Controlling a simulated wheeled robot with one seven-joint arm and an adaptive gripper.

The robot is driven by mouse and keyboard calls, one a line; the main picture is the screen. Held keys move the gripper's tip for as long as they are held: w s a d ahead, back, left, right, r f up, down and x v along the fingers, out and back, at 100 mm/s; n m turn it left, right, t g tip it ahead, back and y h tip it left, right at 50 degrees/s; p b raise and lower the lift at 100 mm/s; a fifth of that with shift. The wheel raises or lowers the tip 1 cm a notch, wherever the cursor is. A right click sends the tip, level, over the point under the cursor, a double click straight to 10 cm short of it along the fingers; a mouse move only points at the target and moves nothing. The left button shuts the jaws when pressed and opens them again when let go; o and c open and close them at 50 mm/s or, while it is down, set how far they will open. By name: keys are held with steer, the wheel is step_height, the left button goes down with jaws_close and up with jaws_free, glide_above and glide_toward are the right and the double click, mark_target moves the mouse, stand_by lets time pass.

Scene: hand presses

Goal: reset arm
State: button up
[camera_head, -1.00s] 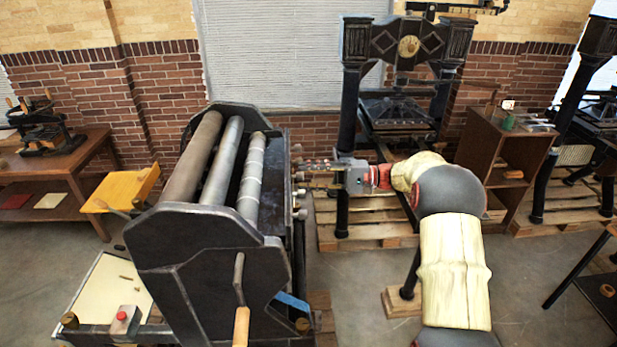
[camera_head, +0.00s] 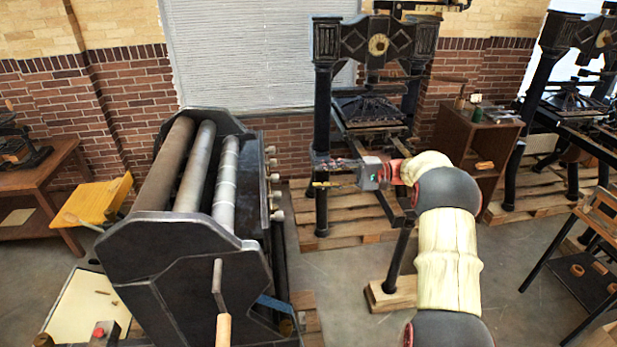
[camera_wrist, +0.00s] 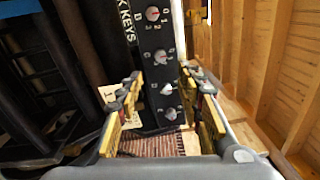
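My arm reaches out from the lower right of the head view. My gripper (camera_head: 317,174) points left, in front of the left post of the black standing press (camera_head: 322,130) and right of the roller press (camera_head: 200,245). In the wrist view my gripper (camera_wrist: 163,78) is open, with yellow-padded fingers apart and nothing held between them. Beyond the fingers is a dark panel (camera_wrist: 152,58) with several round dials and the lettering "KEYS". I cannot tell whether the fingers touch it.
A wooden cabinet (camera_head: 468,150) stands right of the standing press. Pallets (camera_head: 345,225) lie under the press. A wooden table (camera_head: 50,175) is at the left and a dark rack (camera_head: 585,270) at the right. Bare floor (camera_head: 510,270) shows right of my arm.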

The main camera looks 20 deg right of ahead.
steer(key=shift+d, duration=0.3)
steer(key=shift+s, duration=0.1)
